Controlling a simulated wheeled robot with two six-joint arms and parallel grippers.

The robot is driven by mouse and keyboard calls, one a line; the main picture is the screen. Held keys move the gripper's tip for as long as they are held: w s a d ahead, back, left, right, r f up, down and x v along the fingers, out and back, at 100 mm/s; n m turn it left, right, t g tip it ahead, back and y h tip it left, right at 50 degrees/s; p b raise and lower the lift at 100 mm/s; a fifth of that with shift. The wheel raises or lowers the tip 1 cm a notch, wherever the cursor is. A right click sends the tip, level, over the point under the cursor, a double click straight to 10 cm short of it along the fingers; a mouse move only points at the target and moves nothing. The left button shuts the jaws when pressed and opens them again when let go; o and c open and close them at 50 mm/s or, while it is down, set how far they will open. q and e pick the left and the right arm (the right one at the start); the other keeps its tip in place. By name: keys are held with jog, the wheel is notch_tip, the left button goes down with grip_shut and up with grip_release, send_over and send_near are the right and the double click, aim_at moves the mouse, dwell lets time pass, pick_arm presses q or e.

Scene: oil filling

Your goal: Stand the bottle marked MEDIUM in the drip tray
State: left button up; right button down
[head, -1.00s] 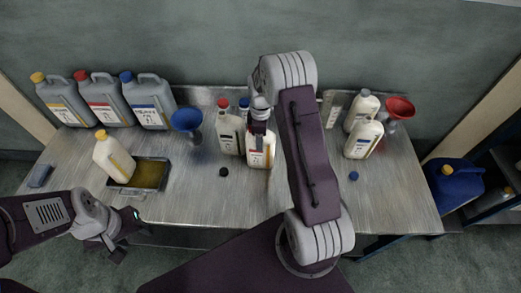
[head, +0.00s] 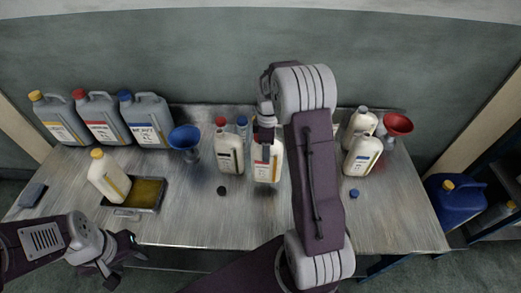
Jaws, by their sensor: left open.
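A cream bottle with a red-marked label (head: 267,165) is in the middle of the bench. My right gripper (head: 266,135) comes down on its top and appears shut on it; the fingers are largely hidden. The drip tray (head: 150,207) is at the left, dark-rimmed, with yellowish oil in it. My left gripper (head: 122,268) is open and empty in front of the bench's left front edge. The word MEDIUM is not legible on any label.
A cream bottle (head: 229,152) with a red cap stands left of the held one; a blue-capped one (head: 242,126) is behind. Cream bottles (head: 361,157) and a red funnel (head: 398,125) are at right. A blue funnel (head: 184,139) and grey jugs (head: 146,120) stand back left.

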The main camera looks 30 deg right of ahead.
jog(key=s+d+r+b, duration=0.1)
jog(key=s+d+r, duration=0.3)
jog(key=s, duration=0.3)
jog(key=shift+d+r, duration=0.4)
jog(key=shift+r, duration=0.2)
